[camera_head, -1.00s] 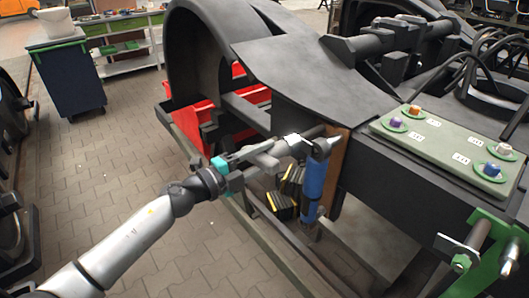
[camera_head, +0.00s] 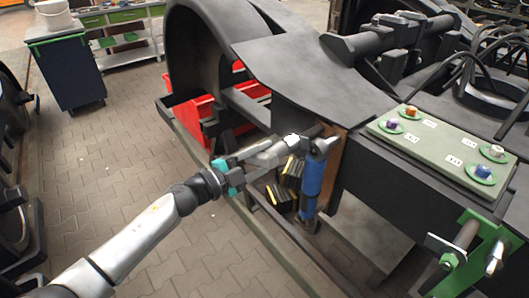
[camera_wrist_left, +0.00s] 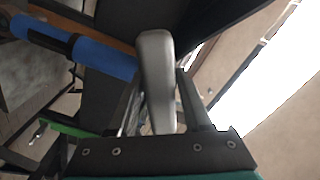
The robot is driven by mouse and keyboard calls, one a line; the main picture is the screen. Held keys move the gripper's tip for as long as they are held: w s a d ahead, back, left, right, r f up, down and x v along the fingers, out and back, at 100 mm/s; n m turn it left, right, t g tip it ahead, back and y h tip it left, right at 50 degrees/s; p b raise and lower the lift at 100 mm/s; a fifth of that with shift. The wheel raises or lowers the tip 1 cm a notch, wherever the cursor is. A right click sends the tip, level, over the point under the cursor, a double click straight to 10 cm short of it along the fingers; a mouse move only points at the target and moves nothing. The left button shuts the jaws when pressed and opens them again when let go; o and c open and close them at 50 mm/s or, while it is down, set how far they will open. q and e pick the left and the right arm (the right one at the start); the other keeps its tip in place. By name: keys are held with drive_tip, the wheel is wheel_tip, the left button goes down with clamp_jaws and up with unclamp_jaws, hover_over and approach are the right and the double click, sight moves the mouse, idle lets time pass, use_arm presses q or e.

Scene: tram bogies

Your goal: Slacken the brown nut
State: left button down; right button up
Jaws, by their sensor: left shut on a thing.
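An orange-brown nut (camera_head: 411,112) sits on a green round base on the light green panel (camera_head: 425,155), at its far left corner. This looks like the brown nut. My left gripper (camera_head: 275,155) is well to the lower left of it, beside the dark frame. It is shut on a grey rounded bar, which also shows between the fingers in the left wrist view (camera_wrist_left: 157,80). A blue cylinder with a grey head (camera_head: 313,178) hangs upright just right of the fingers. Whether the grey bar joins it I cannot tell. My right gripper is not in view.
The panel also carries a purple nut (camera_head: 392,124), a white nut (camera_head: 496,152) and a blue nut (camera_head: 483,171), with small labels. A green bracket (camera_head: 480,250) stands at the lower right. A brown board (camera_head: 332,160) stands behind the blue cylinder.

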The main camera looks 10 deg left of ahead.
use_arm(q)
drive_tip(key=shift+r+n, duration=0.1)
drive_tip(key=shift+n, duration=0.2)
drive_tip(key=shift+n+p, duration=1.1)
drive_tip(key=shift+r+n+p, duration=0.1)
drive_tip(key=shift+n+p, duration=0.4)
drive_tip(key=shift+p, duration=0.05)
drive_tip(key=shift+n+p, duration=0.35)
drive_tip(key=shift+n, duration=0.25)
drive_tip(key=shift+n+p, duration=0.75)
drive_tip(key=shift+n, duration=0.35)
